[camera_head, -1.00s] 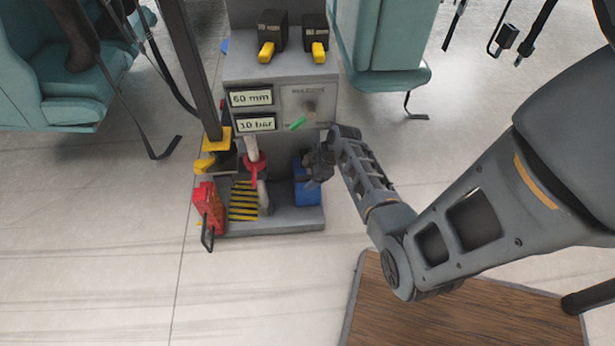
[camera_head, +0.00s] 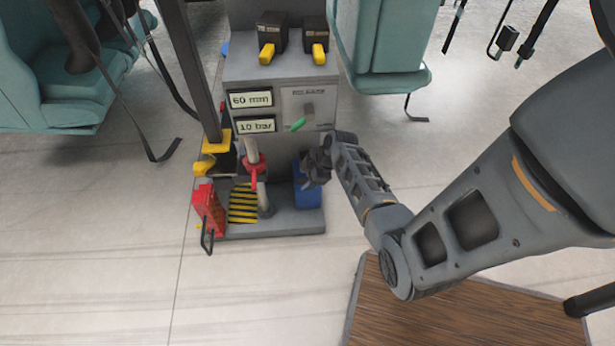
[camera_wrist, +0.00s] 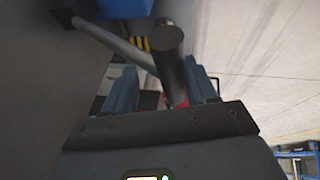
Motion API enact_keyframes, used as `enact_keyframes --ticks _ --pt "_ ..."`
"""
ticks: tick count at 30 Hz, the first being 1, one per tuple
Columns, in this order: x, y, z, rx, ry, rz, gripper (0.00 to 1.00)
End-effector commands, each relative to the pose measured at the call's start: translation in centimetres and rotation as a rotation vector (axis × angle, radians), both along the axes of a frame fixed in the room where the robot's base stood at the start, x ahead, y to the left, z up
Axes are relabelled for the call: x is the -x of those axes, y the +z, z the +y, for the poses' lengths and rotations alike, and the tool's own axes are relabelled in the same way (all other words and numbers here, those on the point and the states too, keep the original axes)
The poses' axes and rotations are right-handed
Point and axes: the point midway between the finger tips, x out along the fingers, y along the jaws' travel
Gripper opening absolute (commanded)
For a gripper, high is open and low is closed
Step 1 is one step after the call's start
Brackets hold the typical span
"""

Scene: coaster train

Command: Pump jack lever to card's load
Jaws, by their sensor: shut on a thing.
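The jack stand (camera_head: 290,218) is a grey unit with a blue box (camera_head: 307,196) at its lower right. My gripper (camera_head: 316,166) is just above that box in the head view. In the wrist view, a dark round-ended lever grip (camera_wrist: 168,40) stands between the two fingers of my gripper (camera_wrist: 162,88), which is shut on it. The lever is hidden by my gripper in the head view. Two cards on the stand read "60 mm" (camera_head: 251,99) and "10 bar" (camera_head: 255,125). The small print on the pale panel (camera_head: 307,98) is unreadable.
A green pointer or handle (camera_head: 298,124) is on the panel. A red collar (camera_head: 253,165) sits on a grey rod left of my gripper, beside a striped plate (camera_head: 243,204). A red part (camera_head: 207,208) is at the left edge. Teal seats (camera_head: 388,45) stand behind.

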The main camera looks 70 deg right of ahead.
Motion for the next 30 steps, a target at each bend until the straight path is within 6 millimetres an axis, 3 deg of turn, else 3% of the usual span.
enact_keyframes --ticks 7,11,21,30 --pt "0.2 -0.1 0.1 -0.006 -0.003 0.004 0.02" --pt "0.2 -0.7 0.4 0.005 -0.002 -0.002 0.01" --pt "1.0 -4.8 2.0 0.100 -0.004 -0.040 0.00" --pt "1.3 -4.9 1.9 0.103 -0.010 -0.038 0.00"
